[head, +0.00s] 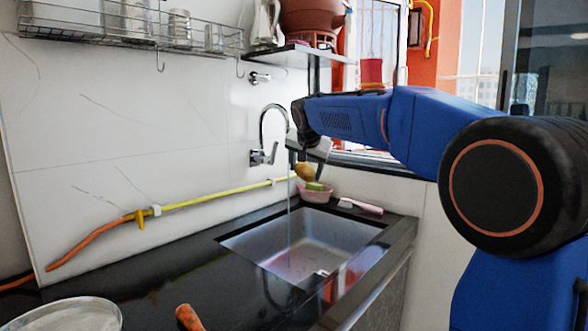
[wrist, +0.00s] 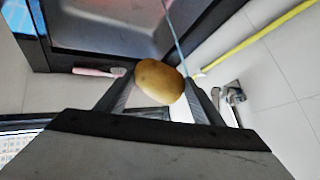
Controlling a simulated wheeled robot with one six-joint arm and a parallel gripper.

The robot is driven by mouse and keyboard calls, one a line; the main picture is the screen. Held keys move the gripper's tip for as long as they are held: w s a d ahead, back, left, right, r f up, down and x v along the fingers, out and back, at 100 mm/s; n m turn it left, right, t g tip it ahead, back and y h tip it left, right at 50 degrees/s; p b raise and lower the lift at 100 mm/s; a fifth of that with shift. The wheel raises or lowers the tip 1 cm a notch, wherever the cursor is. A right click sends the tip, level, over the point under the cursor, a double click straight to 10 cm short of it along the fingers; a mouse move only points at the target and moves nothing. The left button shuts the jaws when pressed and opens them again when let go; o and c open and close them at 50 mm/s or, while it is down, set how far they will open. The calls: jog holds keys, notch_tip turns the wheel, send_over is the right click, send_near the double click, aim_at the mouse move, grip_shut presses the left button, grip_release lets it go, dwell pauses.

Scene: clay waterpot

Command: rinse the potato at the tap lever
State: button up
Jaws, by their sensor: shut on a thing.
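My gripper (head: 304,168) is shut on the potato (head: 305,173), held above the back of the sink (head: 310,246). In the wrist view the brown-yellow potato (wrist: 159,82) sits between the two finger tips (wrist: 158,92). The chrome tap (head: 272,112) curves out from the wall, with its lever (head: 262,155) low on its body. A thin bluish water stream (head: 289,215) falls into the sink just left of the potato; the stream (wrist: 176,38) also shows close to it in the wrist view. I cannot tell whether water touches the potato.
A pink bowl (head: 314,196) with a green sponge (head: 315,186) stands behind the sink, just below the potato. A pink-handled brush (head: 362,206) lies right of it. A shelf (head: 292,54) hangs above.

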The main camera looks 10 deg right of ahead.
aim_at(309, 169)
jog(key=shift+s+d+f+v, duration=0.1)
jog(key=shift+d+v, duration=0.05)
jog(key=shift+v, duration=0.65)
jog(key=shift+s+d+f+v, duration=0.1)
jog(key=shift+d+v, duration=0.05)
jog(key=shift+v, duration=0.6)
jog(key=shift+s+d+v, duration=0.1)
jog(key=shift+d+v, duration=0.05)
jog(key=shift+v, duration=0.65)
